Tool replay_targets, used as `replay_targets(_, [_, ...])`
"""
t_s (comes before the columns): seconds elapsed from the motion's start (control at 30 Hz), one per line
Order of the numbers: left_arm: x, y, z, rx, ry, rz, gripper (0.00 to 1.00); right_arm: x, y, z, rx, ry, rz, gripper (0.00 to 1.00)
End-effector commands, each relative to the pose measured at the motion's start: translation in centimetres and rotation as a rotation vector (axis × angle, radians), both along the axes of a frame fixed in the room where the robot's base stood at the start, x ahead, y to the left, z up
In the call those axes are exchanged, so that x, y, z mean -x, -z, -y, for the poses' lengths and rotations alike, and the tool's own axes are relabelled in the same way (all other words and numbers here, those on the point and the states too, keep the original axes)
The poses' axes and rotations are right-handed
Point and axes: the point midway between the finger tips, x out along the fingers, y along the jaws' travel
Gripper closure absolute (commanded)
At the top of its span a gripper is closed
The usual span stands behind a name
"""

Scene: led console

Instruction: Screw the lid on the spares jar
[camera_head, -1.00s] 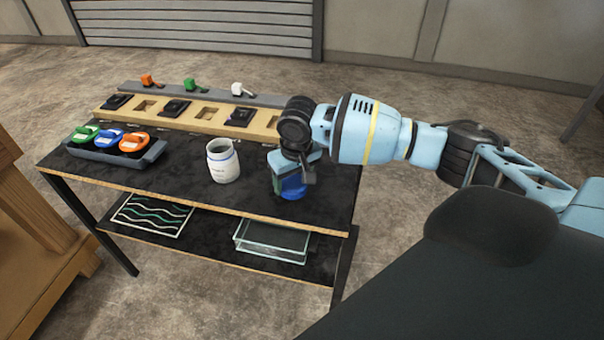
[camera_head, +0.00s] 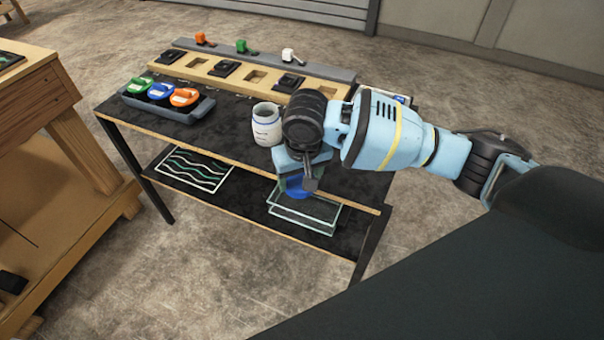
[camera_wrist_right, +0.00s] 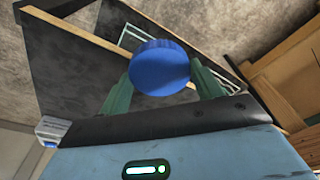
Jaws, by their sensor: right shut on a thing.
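The spares jar (camera_head: 267,126) is white with a blue band and a label, and stands upright and open-topped near the front edge of the black table. A round blue lid (camera_head: 296,187) is gripped by my right gripper (camera_head: 303,184), in front of and to the right of the jar, apart from it. In the right wrist view, the blue lid (camera_wrist_right: 160,68) sits between the two green fingers of my right gripper (camera_wrist_right: 163,85). In the head view the gripper body hides part of the lid and fingers. My left gripper is not in view.
A dark tray (camera_head: 170,111) with green, blue and orange round pieces stands left on the table. A wooden socket rail (camera_head: 225,84) runs behind. A glass-like tray (camera_head: 300,219) and a wavy-lined panel (camera_head: 194,169) lie on the lower shelf. A wooden bench (camera_head: 40,95) stands left.

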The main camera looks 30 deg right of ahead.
Motion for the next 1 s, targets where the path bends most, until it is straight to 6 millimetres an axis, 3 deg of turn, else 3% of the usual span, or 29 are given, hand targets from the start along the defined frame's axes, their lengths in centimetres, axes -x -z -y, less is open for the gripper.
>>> replay_targets(0.27, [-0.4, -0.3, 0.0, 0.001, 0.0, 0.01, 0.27, 1.2, -0.8, 0.0, -0.006, -0.008, -0.002, 0.56])
replay_targets(0.7, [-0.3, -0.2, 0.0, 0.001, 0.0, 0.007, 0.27, 11.2, -6.1, 0.8, -0.007, -0.068, -0.002, 0.56])
replay_targets(0.83, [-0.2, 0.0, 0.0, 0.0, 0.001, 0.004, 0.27, 12.6, -6.7, 1.0, -0.002, -0.077, -0.001, 0.56])
replay_targets(1.0, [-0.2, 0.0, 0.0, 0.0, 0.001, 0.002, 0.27, 13.0, -6.8, 1.1, 0.001, -0.079, 0.0, 0.56])
